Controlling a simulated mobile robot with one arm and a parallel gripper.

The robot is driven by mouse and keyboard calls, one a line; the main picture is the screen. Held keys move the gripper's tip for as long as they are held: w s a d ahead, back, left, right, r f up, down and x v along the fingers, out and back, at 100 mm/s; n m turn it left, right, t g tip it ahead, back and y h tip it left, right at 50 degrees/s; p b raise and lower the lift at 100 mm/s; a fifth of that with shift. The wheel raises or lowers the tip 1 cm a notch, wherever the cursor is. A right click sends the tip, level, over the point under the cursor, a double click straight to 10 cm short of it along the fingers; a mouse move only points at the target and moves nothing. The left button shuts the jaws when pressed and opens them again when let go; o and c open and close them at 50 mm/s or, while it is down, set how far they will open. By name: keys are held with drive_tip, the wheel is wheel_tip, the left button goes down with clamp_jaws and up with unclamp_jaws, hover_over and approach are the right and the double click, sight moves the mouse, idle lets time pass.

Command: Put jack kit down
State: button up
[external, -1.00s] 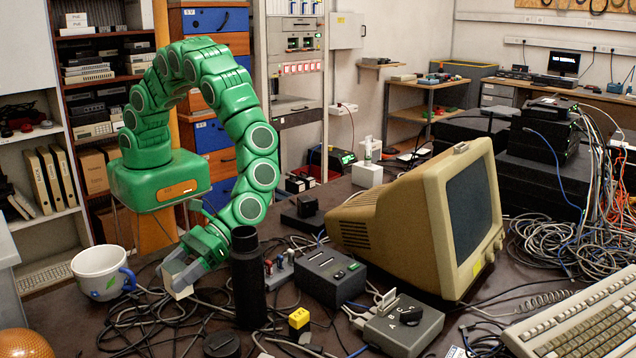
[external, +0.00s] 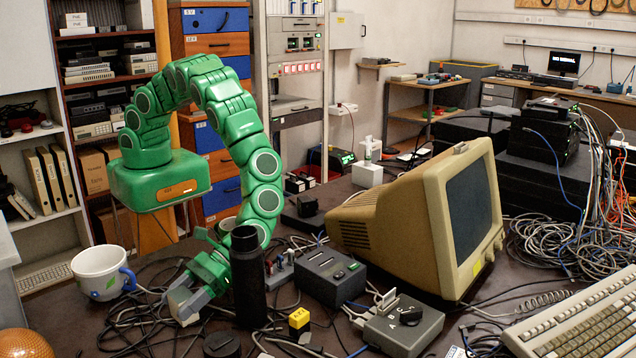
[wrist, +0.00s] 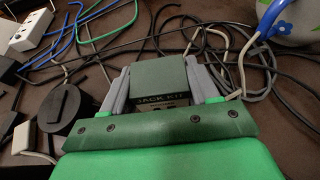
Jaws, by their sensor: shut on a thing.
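The jack kit is a small box; its dark green labelled face (wrist: 160,78) shows in the wrist view between my two grey fingers. In the external view its pale side (external: 179,303) shows low over the cable-strewn tabletop. My gripper (external: 187,304) is shut on it, with one finger on each side; it also shows in the wrist view (wrist: 159,88). Whether the box's underside touches the table or the cables cannot be told.
A white mug (external: 100,272) with a blue handle stands left of my gripper. A tall black cylinder (external: 247,278) stands close on the right, with a round black piece (external: 221,345) in front. Loose black cables cover the table around the box.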

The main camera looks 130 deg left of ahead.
drive_tip(key=o, duration=1.1)
drive_tip(key=shift+f, duration=0.1)
